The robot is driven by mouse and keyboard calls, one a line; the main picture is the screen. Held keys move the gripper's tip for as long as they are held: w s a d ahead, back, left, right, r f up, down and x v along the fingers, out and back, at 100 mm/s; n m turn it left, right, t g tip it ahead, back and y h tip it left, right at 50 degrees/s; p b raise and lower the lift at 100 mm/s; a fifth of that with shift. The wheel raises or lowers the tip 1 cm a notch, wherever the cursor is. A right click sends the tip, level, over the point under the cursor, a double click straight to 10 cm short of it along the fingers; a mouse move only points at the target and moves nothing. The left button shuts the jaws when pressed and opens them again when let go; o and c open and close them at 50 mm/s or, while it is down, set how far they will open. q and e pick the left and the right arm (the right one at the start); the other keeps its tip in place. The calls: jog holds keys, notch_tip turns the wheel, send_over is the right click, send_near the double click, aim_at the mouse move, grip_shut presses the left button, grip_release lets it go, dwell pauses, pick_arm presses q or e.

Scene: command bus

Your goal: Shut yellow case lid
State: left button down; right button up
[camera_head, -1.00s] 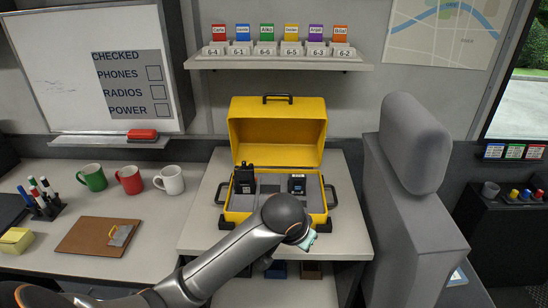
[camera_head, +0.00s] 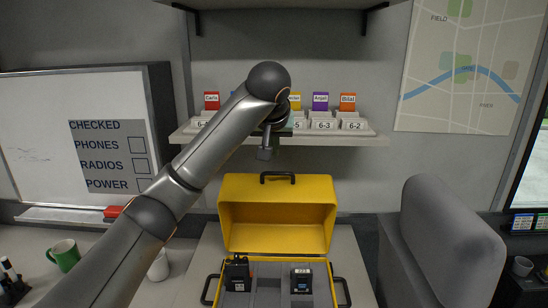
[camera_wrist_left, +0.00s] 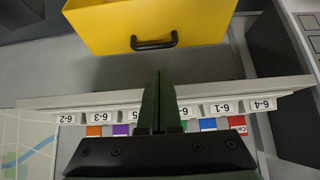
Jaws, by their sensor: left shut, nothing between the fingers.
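The yellow case (camera_head: 277,260) stands on the counter with its lid (camera_head: 277,213) open and upright at the back. A black handle (camera_head: 277,178) sits at the lid's top edge. Inside lie a black radio (camera_head: 237,274) and a dark phone-like device (camera_head: 301,281) in grey foam. My left gripper (camera_head: 265,153) is shut and empty, above the lid's handle and apart from it, in front of the shelf. In the left wrist view the lid (camera_wrist_left: 150,22) and its handle (camera_wrist_left: 154,43) show beyond the shut fingers (camera_wrist_left: 158,76). My right gripper is not in view.
A wall shelf (camera_head: 360,139) with numbered holders and coloured name cards lies close behind my left gripper. A grey seat (camera_head: 445,240) stands right of the case. A green mug (camera_head: 64,254) and a white mug (camera_head: 158,265) stand left. A whiteboard (camera_head: 50,130) hangs at left.

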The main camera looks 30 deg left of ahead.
aim_at(273, 174)
pick_arm(q)
jog(key=p+x, duration=0.1)
jog(key=x, duration=0.7)
jog(key=shift+w+a+p, duration=0.2)
jog(key=shift+a+p, duration=0.05)
jog(key=shift+p, duration=0.05)
jog(key=shift+w+a+f, duration=0.2)
jog(key=shift+w+f, duration=0.2)
jog(key=shift+f, duration=0.1)
